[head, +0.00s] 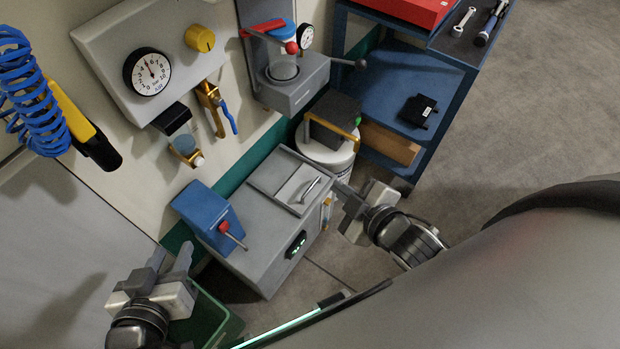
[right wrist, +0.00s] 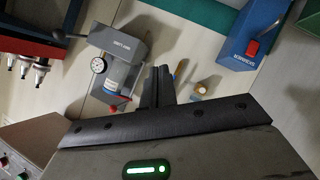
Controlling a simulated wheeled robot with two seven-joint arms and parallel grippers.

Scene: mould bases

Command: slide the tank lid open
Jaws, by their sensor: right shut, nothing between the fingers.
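The grey tank (head: 250,245) stands against the wall in the head view. Its lid (head: 294,190) is a light panel with a bar handle (head: 311,189) on the right part of the tank's top; no dark opening shows. My right gripper (head: 340,188) is shut and empty, with its fingers at the tank's right edge, close to the handle; I cannot tell whether they touch. Its shut fingers show in the right wrist view (right wrist: 158,84), where the lid is not recognisable. My left gripper (head: 170,258) is open and empty, to the left of the tank.
A white drum (head: 325,158) carrying a dark block stands behind the tank, beside a blue shelf (head: 385,80). A green bin (head: 210,315) is below my left gripper. Floor is clear at right.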

